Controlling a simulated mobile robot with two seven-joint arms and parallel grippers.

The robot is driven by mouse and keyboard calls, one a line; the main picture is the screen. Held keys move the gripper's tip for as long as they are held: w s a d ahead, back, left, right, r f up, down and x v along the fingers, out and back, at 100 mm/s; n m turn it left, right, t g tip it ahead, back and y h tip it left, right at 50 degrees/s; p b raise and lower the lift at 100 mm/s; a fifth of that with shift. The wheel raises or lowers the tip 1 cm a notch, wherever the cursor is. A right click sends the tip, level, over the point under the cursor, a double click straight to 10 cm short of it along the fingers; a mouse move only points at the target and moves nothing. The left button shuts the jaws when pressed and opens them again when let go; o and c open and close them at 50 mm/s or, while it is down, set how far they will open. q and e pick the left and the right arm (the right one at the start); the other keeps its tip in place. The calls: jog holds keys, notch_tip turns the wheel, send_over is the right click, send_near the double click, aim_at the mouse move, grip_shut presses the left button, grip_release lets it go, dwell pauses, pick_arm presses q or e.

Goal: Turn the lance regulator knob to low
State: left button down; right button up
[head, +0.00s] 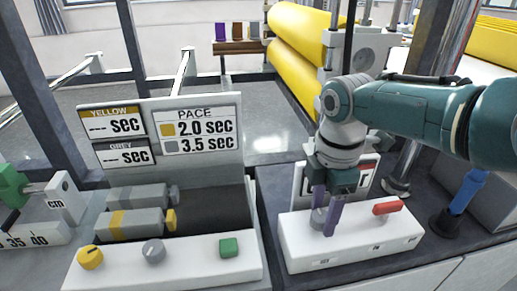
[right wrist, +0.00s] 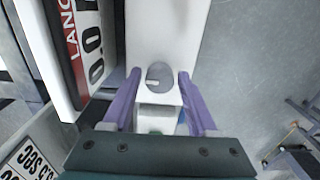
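The lance regulator is a white box (head: 350,241) on the counter at the right, with a grey round knob (head: 317,218) on its top left. In the right wrist view the knob (right wrist: 159,76) shows a pale pointer mark toward the picture's left. My right gripper (head: 323,221) reaches down over the knob. Its purple fingers are open, one on each side of the knob, with small gaps in the wrist view. A display headed "LANC…" (right wrist: 85,45) stands beside the box and is mostly hidden by my gripper in the head view. My left gripper is not in view.
A red lever (head: 387,207) sits on the box's right end. To the left is a white panel with a yellow knob (head: 90,257), a grey knob (head: 153,251) and a green button (head: 229,247). Yellow rollers (head: 297,66) stand behind. A blue-handled tool (head: 466,193) stands at right.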

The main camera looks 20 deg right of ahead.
aim_at(323, 215)
jog(key=shift+o, duration=0.8)
notch_tip(323, 215, up, 10)
jog(key=p, duration=0.4)
jog(key=shift+f, duration=0.1)
